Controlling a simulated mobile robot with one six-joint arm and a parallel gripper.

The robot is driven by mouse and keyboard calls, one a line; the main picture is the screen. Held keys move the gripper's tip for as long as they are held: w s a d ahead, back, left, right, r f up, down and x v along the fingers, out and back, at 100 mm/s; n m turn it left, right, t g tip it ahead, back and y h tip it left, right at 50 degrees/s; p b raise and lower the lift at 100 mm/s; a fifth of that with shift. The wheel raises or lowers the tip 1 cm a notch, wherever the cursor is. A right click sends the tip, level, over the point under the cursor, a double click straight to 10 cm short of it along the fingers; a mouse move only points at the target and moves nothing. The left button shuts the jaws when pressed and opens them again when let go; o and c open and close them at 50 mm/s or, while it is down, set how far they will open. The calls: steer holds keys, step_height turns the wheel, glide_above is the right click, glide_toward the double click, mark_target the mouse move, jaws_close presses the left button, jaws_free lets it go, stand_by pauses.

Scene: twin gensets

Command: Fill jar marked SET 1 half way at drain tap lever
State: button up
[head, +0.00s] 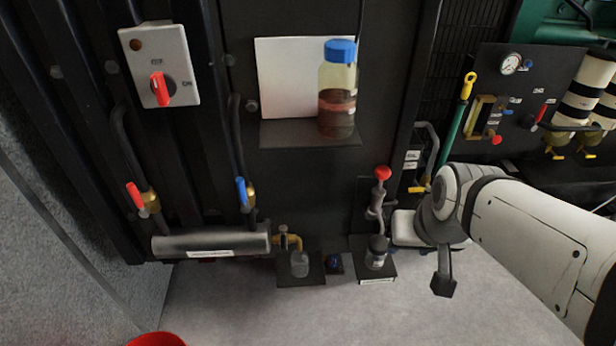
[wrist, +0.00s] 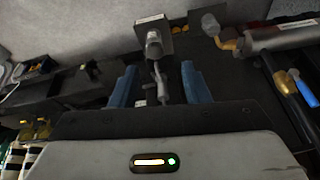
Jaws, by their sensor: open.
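A small clear jar (head: 300,264) stands on a dark stand under a brass tap (head: 290,241) at the right end of the grey manifold (head: 212,243). A second jar (head: 377,252) with a dark top stands on another plate, below a red-knobbed pump (head: 380,190). I cannot read SET 1 on either jar, and their fill is unclear. In the wrist view, my gripper (wrist: 160,84) is open and empty, its blue fingers either side of the pump body. The second jar (wrist: 153,44) is beyond the fingertips; the clear jar (wrist: 210,23) is further right.
A blue-capped bottle (head: 337,92) of layered liquid stands on a shelf (head: 290,135). A red lever (head: 136,196), a blue lever (head: 241,191) and a rotary switch (head: 160,80) are at left. A gauge panel (head: 509,90) is at right. The front floor is mostly clear.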

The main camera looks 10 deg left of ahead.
steer(key=w+a+f+n+t+y+b, duration=0.2)
steer(key=w+a+f+t+b, duration=0.15)
steer(key=a+f+b, duration=0.4)
steer(key=w+a+f+n+t+y+b, duration=0.1)
steer(key=w+a+f+t+y+b, duration=0.15)
steer(key=w+a+f+b, duration=0.4)
steer(key=t+b, duration=0.8)
steer(key=b, duration=0.8)
glide_toward(284, 251)
steer(key=x, duration=0.4)
steer(key=shift+w+a+r+n+h+p, duration=0.25)
steer(key=shift+n+h+p, duration=0.2)
steer(key=shift+p, duration=0.45)
steer(key=p+x, duration=0.2)
steer(key=p, duration=0.1)
steer(key=shift+d, duration=0.1)
steer(key=b+x, duration=0.1)
steer(key=x, duration=0.1)
steer(key=f+x, duration=0.1)
steer(key=shift+w+r+b, duration=0.1)
steer(key=shift+w+b, duration=0.25)
steer(key=shift+w, duration=0.05)
steer(key=shift+w+a+r, duration=0.1)
steer(key=shift+w+a, duration=0.2)
steer(key=shift+w, duration=0.25)
steer(key=shift+c, duration=0.5)
